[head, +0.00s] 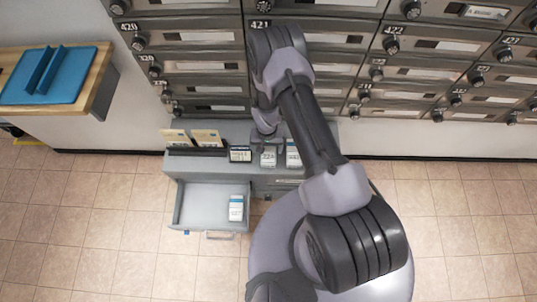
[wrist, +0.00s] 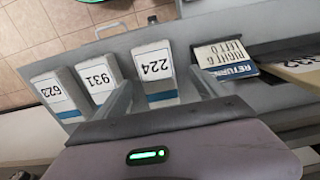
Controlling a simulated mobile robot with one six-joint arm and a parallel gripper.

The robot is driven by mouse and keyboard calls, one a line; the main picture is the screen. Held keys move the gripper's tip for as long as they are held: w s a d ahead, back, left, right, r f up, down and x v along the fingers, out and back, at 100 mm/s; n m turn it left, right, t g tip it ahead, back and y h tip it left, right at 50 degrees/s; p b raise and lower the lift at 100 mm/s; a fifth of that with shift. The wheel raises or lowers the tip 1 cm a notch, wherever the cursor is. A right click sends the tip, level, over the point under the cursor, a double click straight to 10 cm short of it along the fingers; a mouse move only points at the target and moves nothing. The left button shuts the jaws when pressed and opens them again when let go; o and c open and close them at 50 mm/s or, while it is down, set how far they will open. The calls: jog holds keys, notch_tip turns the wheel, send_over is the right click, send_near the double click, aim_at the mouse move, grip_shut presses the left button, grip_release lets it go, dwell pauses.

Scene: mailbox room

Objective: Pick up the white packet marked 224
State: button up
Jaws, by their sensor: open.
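The white packet marked 224 (wrist: 156,66) stands among other packets on the grey cabinet, its label upside down in the wrist view. In the head view the same packet (head: 268,157) is just below my gripper (head: 269,136). In the wrist view my gripper (wrist: 165,88) is open, with one finger on each side of packet 224. Nothing is gripped. The lower part of the packet is hidden behind my gripper body, and I cannot tell whether the fingers touch it.
Packets 931 (wrist: 97,80) and 622 (wrist: 55,92) stand beside packet 224. A blue-and-white return card (wrist: 224,60) is on its other side. An open drawer (head: 190,205) holds another white packet (head: 236,208). Mailboxes (head: 200,60) line the wall behind.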

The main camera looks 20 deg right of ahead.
aim_at(268, 153)
jog(key=f+b, duration=0.2)
jog(key=f, duration=0.1)
jog(key=f+b, duration=0.1)
jog(key=f, duration=0.1)
jog(key=shift+d+f, duration=0.25)
jog(key=shift+r, duration=0.1)
jog(key=shift+s, duration=0.1)
jog(key=shift+c, duration=1.1)
jog(key=c, duration=1.4)
